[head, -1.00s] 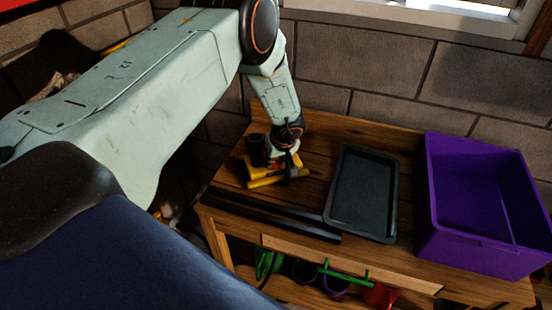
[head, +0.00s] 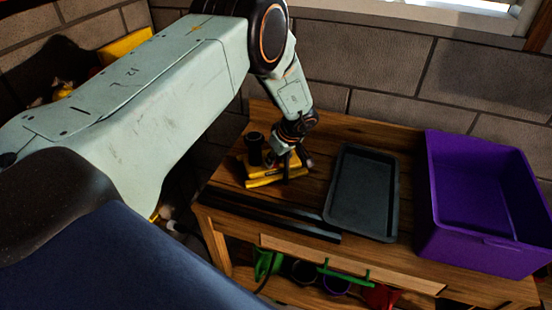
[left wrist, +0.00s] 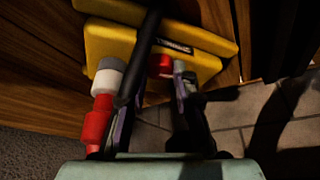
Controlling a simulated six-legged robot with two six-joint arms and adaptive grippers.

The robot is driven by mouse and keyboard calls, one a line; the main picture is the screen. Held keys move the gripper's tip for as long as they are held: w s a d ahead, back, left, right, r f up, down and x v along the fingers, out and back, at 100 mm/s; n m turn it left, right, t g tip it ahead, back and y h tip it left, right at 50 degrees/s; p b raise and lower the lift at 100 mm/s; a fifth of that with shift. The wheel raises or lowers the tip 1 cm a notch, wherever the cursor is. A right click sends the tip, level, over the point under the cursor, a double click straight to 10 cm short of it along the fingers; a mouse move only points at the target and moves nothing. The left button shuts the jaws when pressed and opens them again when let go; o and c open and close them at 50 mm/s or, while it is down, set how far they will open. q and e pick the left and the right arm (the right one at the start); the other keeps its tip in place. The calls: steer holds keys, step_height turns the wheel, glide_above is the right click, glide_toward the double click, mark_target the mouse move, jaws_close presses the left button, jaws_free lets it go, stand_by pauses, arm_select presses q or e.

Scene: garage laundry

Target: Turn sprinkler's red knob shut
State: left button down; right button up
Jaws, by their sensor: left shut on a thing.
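The yellow sprinkler (head: 262,182) sits near the left end of the wooden workbench, with a dark cylinder (head: 254,149) at its left. My left gripper (head: 301,160) is down at the sprinkler's right part. In the left wrist view, the yellow base (left wrist: 115,40) lies beyond the fingers and a black bar (left wrist: 150,30) crosses it. The small red knob (left wrist: 159,65) shows at the tips of my left gripper (left wrist: 160,80), which is shut on it; the contact is partly hidden. A red and white fitting (left wrist: 98,115) stands left of the fingers. My right gripper is out of view.
A dark tray (head: 363,195) lies right of the sprinkler on the workbench (head: 408,145), then a purple bin (head: 480,255). Black strips (head: 285,215) lie along the front. Pots and green and red items stand on the shelf below. A block wall closes the back.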

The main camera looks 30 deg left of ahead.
arm_select(q)
steer(key=shift+s+f, duration=0.15)
steer(key=c, duration=1.5)
jaws_free()
steer(key=shift+o, duration=0.8)
steer(key=v, duration=1.2)
steer(key=shift+a, duration=0.1)
